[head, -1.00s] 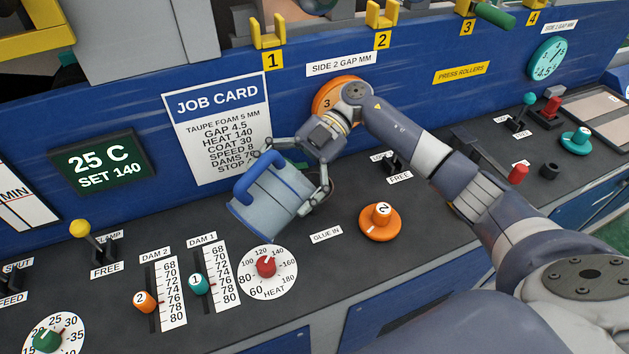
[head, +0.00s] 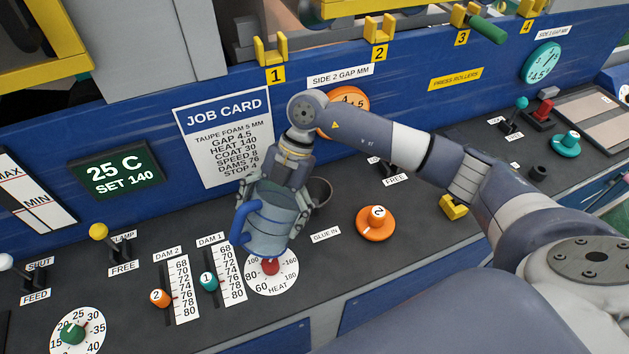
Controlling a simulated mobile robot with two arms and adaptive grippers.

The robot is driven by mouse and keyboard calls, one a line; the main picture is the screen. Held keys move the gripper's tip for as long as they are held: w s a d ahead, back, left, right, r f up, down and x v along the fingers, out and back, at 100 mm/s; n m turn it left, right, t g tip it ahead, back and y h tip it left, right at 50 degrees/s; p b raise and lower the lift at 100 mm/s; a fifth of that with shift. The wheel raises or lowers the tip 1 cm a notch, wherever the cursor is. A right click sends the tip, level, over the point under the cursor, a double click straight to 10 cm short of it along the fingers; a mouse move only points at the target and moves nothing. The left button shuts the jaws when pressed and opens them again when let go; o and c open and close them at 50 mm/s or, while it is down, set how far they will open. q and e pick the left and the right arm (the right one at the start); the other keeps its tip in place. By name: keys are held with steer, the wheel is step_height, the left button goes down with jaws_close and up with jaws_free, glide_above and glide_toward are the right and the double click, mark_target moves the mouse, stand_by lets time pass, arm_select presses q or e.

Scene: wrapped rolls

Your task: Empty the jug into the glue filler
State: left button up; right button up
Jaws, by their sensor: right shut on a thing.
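The jug (head: 266,232) is blue-grey with a blue handle on its left side. The glue filler (head: 319,192) is a dark round cup behind the "GLUE IN" label (head: 326,235). It is just right of the jug, partly hidden by the jug and gripper. My left gripper is not in view.
The heat dial (head: 285,284) is partly covered by the jug. Dam sliders (head: 209,281) stand to its left and an orange knob (head: 375,223) to the right.

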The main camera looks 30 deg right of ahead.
mark_target(254, 224)
steer(key=shift+s+a+r+t+h+p, duration=0.15)
steer(key=shift+a+r+t+h+p, duration=0.1)
steer(key=shift+a+h+p, duration=0.35)
steer(key=shift+s+a+r+t+h+p, duration=0.15)
steer(key=shift+a+r+t+h+p, duration=0.1)
steer(key=shift+a+h+p, duration=0.35)
steer(key=shift+s+a+f+t+h+p, duration=0.15)
steer(key=shift+a+h+p, duration=0.15)
steer(key=shift+h, duration=0.2)
steer(key=shift+s+a+f+t+h+p, duration=0.15)
steer(key=shift+a+h+p, duration=0.15)
steer(key=shift+h, duration=0.2)
steer(key=shift+s+a+t+h, duration=0.1)
steer(key=shift+a+t+h, duration=0.2)
steer(key=shift+h, duration=0.4)
steer(key=shift+d+f, duration=0.1)
steer(key=shift+d, duration=0.05)
